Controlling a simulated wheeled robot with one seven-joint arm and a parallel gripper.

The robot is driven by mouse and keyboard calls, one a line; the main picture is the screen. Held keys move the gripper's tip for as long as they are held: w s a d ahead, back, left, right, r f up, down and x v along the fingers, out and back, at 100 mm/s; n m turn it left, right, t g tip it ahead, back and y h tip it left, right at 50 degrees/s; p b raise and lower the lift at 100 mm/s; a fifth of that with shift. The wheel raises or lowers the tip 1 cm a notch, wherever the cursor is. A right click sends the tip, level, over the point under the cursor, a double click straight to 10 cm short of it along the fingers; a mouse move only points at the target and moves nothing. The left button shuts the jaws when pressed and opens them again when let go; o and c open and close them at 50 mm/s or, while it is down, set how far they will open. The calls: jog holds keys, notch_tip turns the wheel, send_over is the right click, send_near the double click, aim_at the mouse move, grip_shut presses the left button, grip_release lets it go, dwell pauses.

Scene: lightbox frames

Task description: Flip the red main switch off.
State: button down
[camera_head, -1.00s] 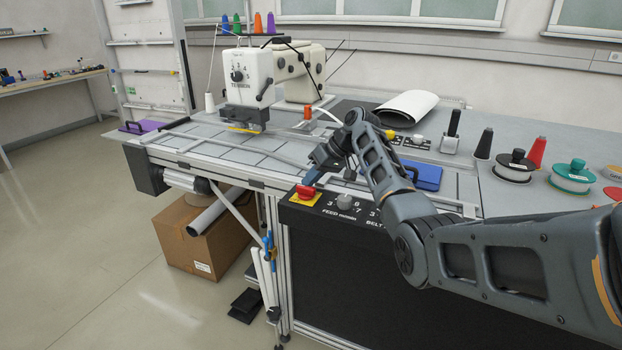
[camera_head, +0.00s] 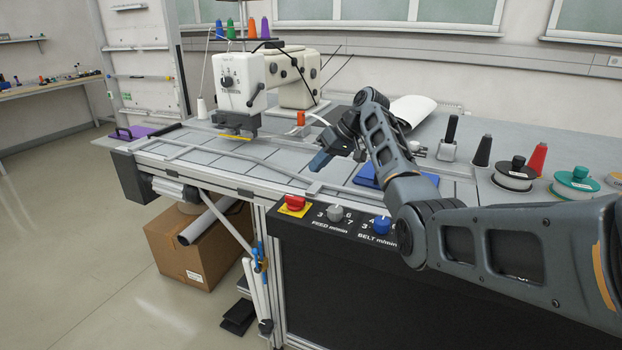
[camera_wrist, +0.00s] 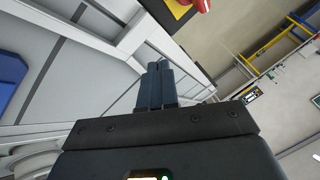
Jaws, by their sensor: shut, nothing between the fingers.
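The red main switch (camera_head: 295,202) sits on a yellow plate at the left end of the black control panel (camera_head: 345,222) on the table's front. Its red handle appears to lie roughly sideways across the plate. In the wrist view the red switch (camera_wrist: 203,4) shows only partly, cut off at the top edge, with a yellow corner beside it. My gripper (camera_head: 318,162) is above the table, up and to the right of the switch and apart from it. In the wrist view its blue fingers (camera_wrist: 160,85) are together, with nothing between them.
Right of the switch are a grey feed knob (camera_head: 335,213) and a blue belt knob (camera_head: 381,225). A blue flat object (camera_head: 366,175) lies partly behind my arm. A white sewing machine (camera_head: 240,85) stands at the back left. Several spools and cones stand at the right.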

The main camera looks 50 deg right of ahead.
jog(key=shift+s+d+r, duration=0.3)
jog(key=shift+d+r, duration=0.3)
jog(key=shift+r, duration=0.2)
jog(key=shift+s+d+r, duration=0.25)
jog(key=shift+d+r, duration=0.3)
jog(key=shift+r, duration=0.25)
